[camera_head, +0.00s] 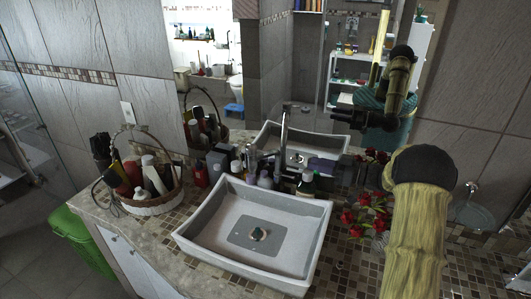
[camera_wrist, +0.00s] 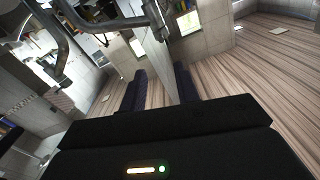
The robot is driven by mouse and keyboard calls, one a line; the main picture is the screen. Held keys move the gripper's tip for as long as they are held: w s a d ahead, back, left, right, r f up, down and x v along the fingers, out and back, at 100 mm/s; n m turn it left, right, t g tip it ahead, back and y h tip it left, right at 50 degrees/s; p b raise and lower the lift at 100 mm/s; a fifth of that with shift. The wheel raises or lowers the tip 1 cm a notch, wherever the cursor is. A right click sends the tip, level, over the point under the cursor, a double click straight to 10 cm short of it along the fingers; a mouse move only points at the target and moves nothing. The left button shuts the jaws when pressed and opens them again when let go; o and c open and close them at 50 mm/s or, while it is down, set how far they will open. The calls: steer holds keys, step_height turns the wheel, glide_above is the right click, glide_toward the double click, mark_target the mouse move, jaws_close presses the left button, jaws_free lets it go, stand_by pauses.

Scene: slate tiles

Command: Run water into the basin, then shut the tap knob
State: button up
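The white rectangular basin (camera_head: 307,262) sits on the tiled counter, with a round drain in its darker grey bottom. No running water shows in it. The slim metal tap (camera_head: 283,133) stands upright behind the basin's back rim. A small piece at its top (camera_head: 289,106) may be the knob; its setting cannot be told. My dark gripper (camera_head: 338,118) appears right of the tap, apart from it in the picture, pointing left; the mirror behind makes its depth unclear. In the wrist view my two dark fingers (camera_wrist: 160,88) stand apart with nothing held between them.
A wicker basket (camera_head: 150,207) of bottles stands left of the basin. Several small bottles (camera_head: 265,179) crowd its back rim. Red flowers (camera_head: 365,213) lie to the right. A large mirror (camera_head: 265,70) backs the counter. A green bin (camera_head: 85,240) stands at the left.

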stand_by(0.3)
steer(key=p, duration=0.7)
glide_toward(265, 152)
steer(key=x, duration=0.9)
steer(key=shift+w+f, duration=0.1)
steer(key=shift+w, duration=0.1)
steer(key=shift+w+a+f, duration=0.1)
steer(key=shift+w+a, duration=0.15)
steer(key=shift+a, duration=0.15)
jaws_close()
